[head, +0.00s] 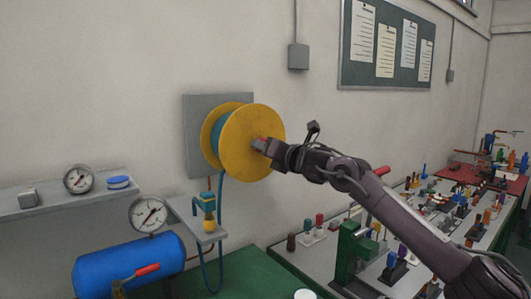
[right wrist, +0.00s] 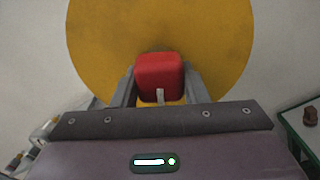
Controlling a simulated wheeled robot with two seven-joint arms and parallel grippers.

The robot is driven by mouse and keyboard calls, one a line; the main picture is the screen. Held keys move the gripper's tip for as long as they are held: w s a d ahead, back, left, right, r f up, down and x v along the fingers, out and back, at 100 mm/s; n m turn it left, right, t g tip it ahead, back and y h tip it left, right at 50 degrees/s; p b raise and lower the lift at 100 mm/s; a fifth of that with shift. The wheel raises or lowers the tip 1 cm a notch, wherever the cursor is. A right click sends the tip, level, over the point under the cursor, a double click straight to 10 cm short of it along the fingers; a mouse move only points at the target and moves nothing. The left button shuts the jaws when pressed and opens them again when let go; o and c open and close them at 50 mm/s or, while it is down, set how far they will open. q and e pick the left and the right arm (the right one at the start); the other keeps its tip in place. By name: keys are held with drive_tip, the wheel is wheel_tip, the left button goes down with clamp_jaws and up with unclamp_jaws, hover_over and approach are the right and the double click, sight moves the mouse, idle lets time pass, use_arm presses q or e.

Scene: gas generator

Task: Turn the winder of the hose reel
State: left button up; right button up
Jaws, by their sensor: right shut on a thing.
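The hose reel (head: 252,125) is a yellow drum with blue hose wound inside, mounted on a grey wall plate (head: 197,150). Its yellow outer disc (right wrist: 105,40) fills much of the right wrist view. The winder is a red handle (right wrist: 160,75) on the front of the disc; in the head view only a bit of red (head: 261,140) shows, left of the jaws. My right gripper (head: 265,146) is at the disc's face, shut on the red winder; its fingers (right wrist: 160,88) sit on both sides of it. My left gripper is not in view.
A blue hose (head: 220,225) hangs from the reel past a small shelf with a tap. A blue tank (head: 125,268) with a gauge (head: 148,214) stands lower left. A bench (head: 310,262) with a green vise (head: 350,250) and several tools lies below my right arm.

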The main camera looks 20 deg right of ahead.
drive_tip(key=n+b, duration=0.1)
drive_tip(key=n, duration=0.4)
drive_tip(key=shift+f, duration=0.2)
idle(0.4)
drive_tip(key=o, duration=1)
drive_tip(key=shift+d, duration=0.1)
drive_tip(key=shift+r, duration=0.1)
drive_tip(key=b+v, duration=0.3)
drive_tip(key=v, duration=0.4)
drive_tip(key=shift+s+d, duration=0.15)
drive_tip(key=shift+s, duration=0.2)
